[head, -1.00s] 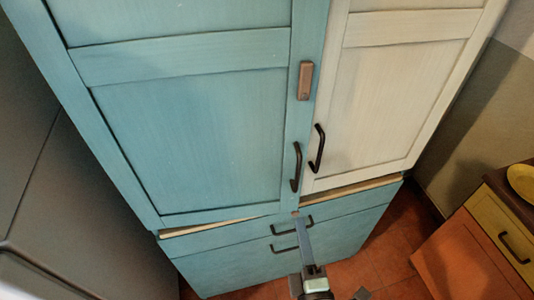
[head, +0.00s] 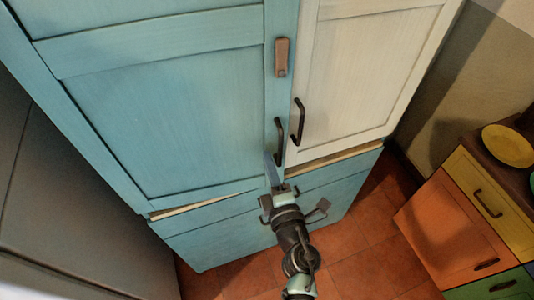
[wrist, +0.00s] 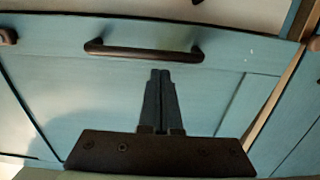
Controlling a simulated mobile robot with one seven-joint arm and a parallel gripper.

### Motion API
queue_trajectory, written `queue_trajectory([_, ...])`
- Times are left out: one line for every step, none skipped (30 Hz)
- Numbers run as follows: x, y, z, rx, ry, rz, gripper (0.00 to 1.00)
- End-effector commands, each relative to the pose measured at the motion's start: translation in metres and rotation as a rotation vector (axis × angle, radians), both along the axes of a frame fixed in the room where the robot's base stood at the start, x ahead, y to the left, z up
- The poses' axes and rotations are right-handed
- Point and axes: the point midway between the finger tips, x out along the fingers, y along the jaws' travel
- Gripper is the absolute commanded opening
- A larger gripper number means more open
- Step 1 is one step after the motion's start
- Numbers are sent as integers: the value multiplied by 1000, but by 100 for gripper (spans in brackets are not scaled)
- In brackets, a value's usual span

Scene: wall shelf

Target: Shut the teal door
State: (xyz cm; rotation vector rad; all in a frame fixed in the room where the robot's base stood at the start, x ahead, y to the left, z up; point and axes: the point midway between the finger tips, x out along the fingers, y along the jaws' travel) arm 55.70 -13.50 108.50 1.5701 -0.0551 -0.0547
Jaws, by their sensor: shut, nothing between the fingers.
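The teal door (head: 165,125) is the large left door of the tall cabinet, with a black bar handle (head: 279,142) near its right edge. A wood strip (head: 200,204) under it narrows to the right, so the door appears slightly ajar on its handle side. My gripper (head: 269,158) is shut and empty, pointing up in front of the door's lower right part, near the handle. In the wrist view, the closed fingers (wrist: 160,74) point at the door panel beside the handle (wrist: 145,51). Contact with the door cannot be told.
The cream door (head: 350,85) stands beside the teal one, with its own black handle (head: 297,121). A brown latch (head: 281,57) sits above the teal door's handle. Teal drawers (head: 225,235) are below. A low colourful cabinet (head: 460,235) with a yellow plate (head: 508,146) stands right.

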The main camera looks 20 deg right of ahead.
Motion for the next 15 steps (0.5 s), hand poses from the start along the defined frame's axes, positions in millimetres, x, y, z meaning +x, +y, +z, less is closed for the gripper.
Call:
queue_trajectory([7, -1, 0, 1, -1, -1, 0])
queue_trajectory([9, -1, 0, 1, -1, -1, 0])
queue_trajectory([13, -1, 0, 0, -1, -1, 0])
queue_trajectory([14, -2, 0, 0, 0, -1, 0])
queue_trajectory([16, -2, 0, 0, 0, -1, 0])
queue_trajectory([18, -2, 0, 0, 0, -2, 0])
queue_trajectory([19, -2, 0, -1, -1, -1, 0])
queue_trajectory([20, -2, 0, -1, -1, -1, 0])
queue_trajectory([20, -2, 0, -1, 0, -1, 0])
queue_trajectory([20, -2, 0, -1, 0, -1, 0])
queue_trajectory([20, -2, 0, -1, 0, -1, 0])
queue_trajectory([20, -2, 0, -1, 0, -1, 0])
queue_trajectory([20, -2, 0, -1, 0, -1, 0])
queue_trajectory([20, -2, 0, -1, 0, -1, 0])
queue_trajectory([20, -2, 0, 0, 0, -1, 0])
